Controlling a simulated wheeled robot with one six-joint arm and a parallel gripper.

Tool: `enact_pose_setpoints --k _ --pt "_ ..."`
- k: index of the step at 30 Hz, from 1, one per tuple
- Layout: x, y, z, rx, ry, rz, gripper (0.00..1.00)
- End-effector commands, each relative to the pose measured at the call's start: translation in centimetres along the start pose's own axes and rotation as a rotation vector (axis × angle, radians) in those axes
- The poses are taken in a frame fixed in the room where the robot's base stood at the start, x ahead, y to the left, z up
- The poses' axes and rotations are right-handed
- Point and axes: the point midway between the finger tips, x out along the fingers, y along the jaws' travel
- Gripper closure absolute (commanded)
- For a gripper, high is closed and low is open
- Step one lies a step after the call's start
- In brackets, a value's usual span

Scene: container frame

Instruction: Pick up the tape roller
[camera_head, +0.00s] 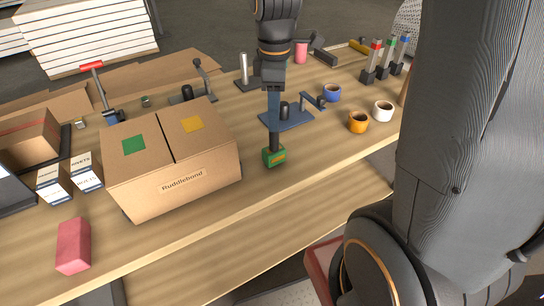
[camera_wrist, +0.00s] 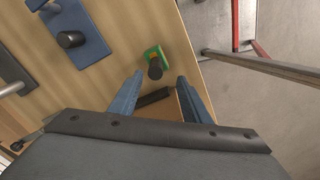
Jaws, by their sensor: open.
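My gripper (camera_head: 274,117) is open and points down over the front middle of the workbench. Just below its blue fingers stands a green block with a black upright handle (camera_head: 273,157). In the wrist view (camera_wrist: 160,78) the two fingertips are spread apart, and the black handle (camera_wrist: 155,70) shows between and slightly beyond them; I cannot tell whether they touch it. Which object is the tape roller is not certain.
A closed cardboard box (camera_head: 185,182) stands close to the left of the green block. A blue plate with a black post (camera_head: 287,118) is just behind. An orange mug (camera_head: 358,122) and a white mug (camera_head: 383,110) are to the right. A pink block (camera_head: 73,246) lies front left.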

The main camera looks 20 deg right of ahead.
Motion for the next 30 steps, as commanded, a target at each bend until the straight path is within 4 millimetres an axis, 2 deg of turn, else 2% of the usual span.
enact_pose_setpoints --k 1,20,30 --pt "1.0 0.2 -0.1 -0.001 0.0 0.0 0.57" --pt "5.6 0.5 -0.1 0.001 -0.001 -0.003 0.57" --pt "9.4 0.6 0.1 0.002 -0.001 -0.002 0.57"
